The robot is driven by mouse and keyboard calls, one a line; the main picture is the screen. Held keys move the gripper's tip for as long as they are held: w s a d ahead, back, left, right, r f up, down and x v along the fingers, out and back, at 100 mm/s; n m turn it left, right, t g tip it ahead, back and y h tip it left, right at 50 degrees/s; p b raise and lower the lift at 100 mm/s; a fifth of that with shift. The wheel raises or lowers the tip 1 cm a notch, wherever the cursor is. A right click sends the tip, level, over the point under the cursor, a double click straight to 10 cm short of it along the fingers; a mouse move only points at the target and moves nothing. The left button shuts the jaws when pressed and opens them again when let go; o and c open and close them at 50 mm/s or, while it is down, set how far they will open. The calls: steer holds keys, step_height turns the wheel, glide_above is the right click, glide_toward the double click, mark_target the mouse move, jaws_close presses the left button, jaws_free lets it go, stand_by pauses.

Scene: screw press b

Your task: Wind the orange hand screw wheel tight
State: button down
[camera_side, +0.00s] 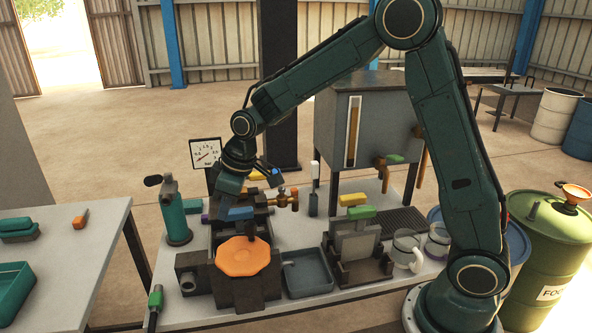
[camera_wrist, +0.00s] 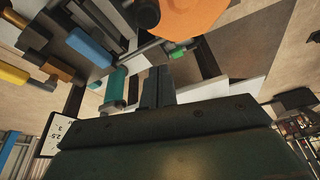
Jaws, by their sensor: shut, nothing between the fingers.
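The orange hand screw wheel (camera_side: 243,256) is a flat, many-sided disc at the front of the dark press (camera_side: 232,291) on the table. It also shows at the top of the wrist view (camera_wrist: 195,15), partly cut off. My gripper (camera_side: 234,190) is behind and above the wheel, apart from it. In the wrist view the two dark fingers (camera_wrist: 158,88) are together with nothing between them. The fingertips are hard to make out in the side view.
A teal bottle-shaped device (camera_side: 174,212) stands left of the press. A gauge (camera_side: 205,154) and brass valve (camera_side: 284,196) are behind. A grey tray (camera_side: 307,272) and a clamp with a green handle (camera_side: 362,212) stand to the right. A grey tank (camera_side: 366,130) rises at the back.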

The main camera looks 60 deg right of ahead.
mark_target(245, 238)
steer(key=shift+s+d+f, duration=0.4)
steer(key=shift+s+f, duration=0.25)
steer(key=shift+s, duration=0.05)
steer(key=shift+s+d+f, duration=0.35)
steer(key=shift+s+f, duration=0.25)
steer(key=shift+s, duration=0.05)
steer(key=shift+s+d+m, duration=0.15)
steer(key=shift+s+m, duration=0.1)
steer(key=shift+m, duration=0.35)
